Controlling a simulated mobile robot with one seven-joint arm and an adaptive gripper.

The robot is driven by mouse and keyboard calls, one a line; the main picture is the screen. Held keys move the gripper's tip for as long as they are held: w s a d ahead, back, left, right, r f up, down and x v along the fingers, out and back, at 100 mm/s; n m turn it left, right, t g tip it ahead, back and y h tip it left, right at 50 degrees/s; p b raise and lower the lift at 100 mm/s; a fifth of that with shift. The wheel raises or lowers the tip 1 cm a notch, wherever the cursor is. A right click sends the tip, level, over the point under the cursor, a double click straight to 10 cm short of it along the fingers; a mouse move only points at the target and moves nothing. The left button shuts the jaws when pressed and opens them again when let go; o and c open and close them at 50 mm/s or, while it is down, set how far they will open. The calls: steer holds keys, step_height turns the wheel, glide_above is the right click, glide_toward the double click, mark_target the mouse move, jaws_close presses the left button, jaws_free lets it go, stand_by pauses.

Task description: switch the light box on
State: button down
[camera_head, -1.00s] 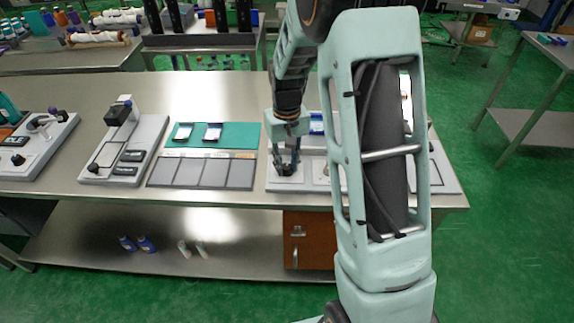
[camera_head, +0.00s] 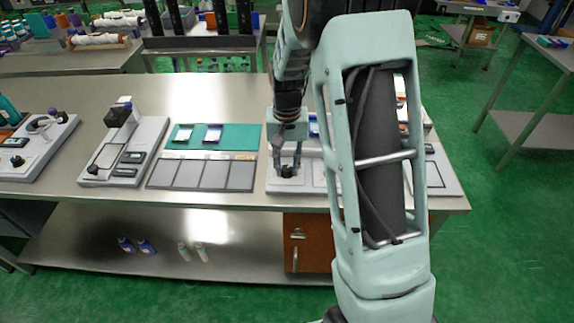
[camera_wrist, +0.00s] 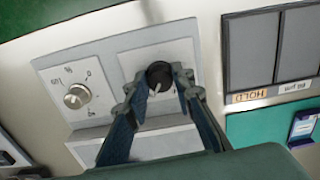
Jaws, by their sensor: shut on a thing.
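A pale panel unit (camera_head: 310,188) sits on the table under my gripper, partly hidden by my arm. In the wrist view its face (camera_wrist: 105,60) carries a black rotary knob (camera_wrist: 159,75) with a light pointer line, on a square plate. A silver dial (camera_wrist: 77,96) with a percent scale is beside it at the left. My gripper (camera_wrist: 158,82) has its two fingers closed on the sides of the black knob. In the head view my gripper (camera_head: 288,166) points down at the front left of the unit. No lit surface on the unit is clear to see.
A grey row of panels (camera_head: 200,174) with labels lies left of the unit, below a teal mat (camera_head: 240,136) with small items. A grey device (camera_head: 125,150) stands farther left. My arm hides part of the table's right side.

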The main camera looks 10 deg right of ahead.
mark_target(287, 168)
steer(key=c, duration=1.7)
jaws_free()
steer(key=shift+o, duration=0.2)
step_height(287, 168, up, 12)
